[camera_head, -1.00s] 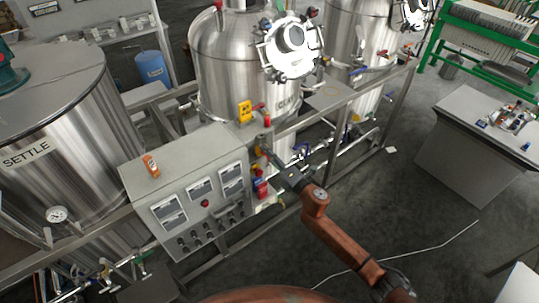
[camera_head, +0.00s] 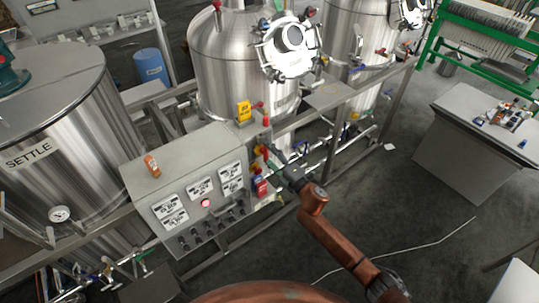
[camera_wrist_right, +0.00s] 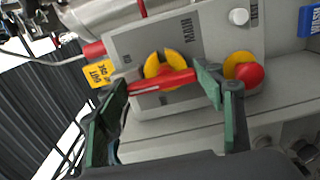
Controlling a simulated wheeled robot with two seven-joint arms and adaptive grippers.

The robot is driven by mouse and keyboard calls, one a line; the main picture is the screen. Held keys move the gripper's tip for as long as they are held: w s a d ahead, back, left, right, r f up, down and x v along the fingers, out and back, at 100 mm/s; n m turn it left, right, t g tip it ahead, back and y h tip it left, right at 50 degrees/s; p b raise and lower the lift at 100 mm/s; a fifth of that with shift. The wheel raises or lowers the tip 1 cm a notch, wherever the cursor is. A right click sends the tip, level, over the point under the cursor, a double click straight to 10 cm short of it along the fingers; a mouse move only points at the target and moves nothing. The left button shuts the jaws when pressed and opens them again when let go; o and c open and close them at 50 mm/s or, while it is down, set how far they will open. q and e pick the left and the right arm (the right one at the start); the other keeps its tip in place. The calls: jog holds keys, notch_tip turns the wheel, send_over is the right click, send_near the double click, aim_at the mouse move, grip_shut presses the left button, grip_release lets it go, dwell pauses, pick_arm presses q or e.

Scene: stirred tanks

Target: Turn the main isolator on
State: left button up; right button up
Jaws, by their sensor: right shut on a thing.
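The main isolator has a red bar handle (camera_wrist_right: 165,82) on a yellow round base, on a grey plate marked MAIN (camera_wrist_right: 185,30) in the right wrist view. The handle lies roughly sideways in that view. My right gripper (camera_wrist_right: 160,84) has one green-padded finger at each end of the handle and is shut on it. In the head view my right gripper (camera_head: 270,155) is at the right side of the grey control cabinet (camera_head: 185,155), partly covering the isolator. The cabinet's displays (camera_head: 200,187) show figures, and its red lamp (camera_head: 205,202) is lit. My left gripper is not in view.
A red mushroom button (camera_wrist_right: 250,75) on yellow sits close to the right finger. A yellow tag (camera_wrist_right: 98,73) hangs beside the left finger. An orange bottle-like item (camera_head: 152,165) stands on the cabinet. Steel tanks (camera_head: 235,70) and pipes stand behind.

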jog(key=o, duration=1.2)
jog(key=shift+c, duration=0.2)
jog(key=v, duration=1.2)
